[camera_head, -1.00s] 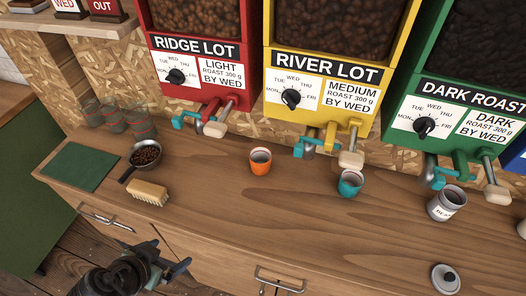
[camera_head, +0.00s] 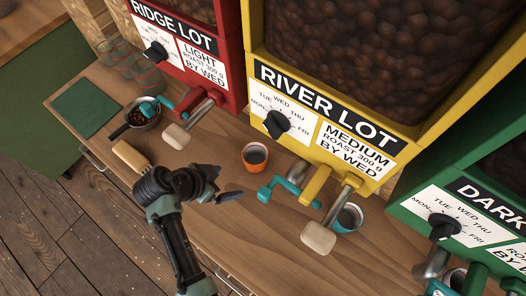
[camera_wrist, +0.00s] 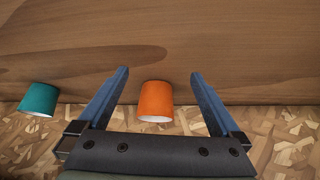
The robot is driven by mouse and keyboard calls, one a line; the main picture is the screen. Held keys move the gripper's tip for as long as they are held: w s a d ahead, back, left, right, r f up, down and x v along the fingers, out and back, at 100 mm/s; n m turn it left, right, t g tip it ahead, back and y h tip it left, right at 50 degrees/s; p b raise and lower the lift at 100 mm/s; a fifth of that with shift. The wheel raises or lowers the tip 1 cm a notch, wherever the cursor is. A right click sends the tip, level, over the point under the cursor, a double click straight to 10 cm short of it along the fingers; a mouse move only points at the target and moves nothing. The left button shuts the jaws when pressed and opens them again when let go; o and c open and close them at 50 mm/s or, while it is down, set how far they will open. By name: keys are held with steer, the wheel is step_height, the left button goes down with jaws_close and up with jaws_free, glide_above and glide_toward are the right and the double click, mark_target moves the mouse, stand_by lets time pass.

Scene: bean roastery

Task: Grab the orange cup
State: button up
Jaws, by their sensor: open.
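The orange cup (camera_head: 255,157) stands upright on the wooden counter below the gap between the red and yellow dispensers. It looks empty. My gripper (camera_head: 227,184) is open and empty, on the near left side of the cup and apart from it. In the wrist view the orange cup (camera_wrist: 155,98) lies in the picture between the two fingers of my gripper (camera_wrist: 159,74), with bare counter showing on both sides of it.
A teal cup (camera_head: 348,217) stands under the yellow dispenser (camera_head: 325,120), partly behind its handles; the wrist view also shows the teal cup (camera_wrist: 40,98). A pan of beans (camera_head: 143,113), a brush (camera_head: 131,156) and a green mat (camera_head: 86,107) are at left. The red dispenser's wooden handle (camera_head: 176,137) juts out.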

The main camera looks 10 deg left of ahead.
steer(key=p, duration=0.3)
glide_toward(262, 158)
steer(key=x, duration=0.5)
steer(key=shift+w+d+f, duration=0.1)
steer(key=shift+w+f, duration=0.1)
steer(key=shift+f, duration=0.2)
steer(key=c, duration=1.2)
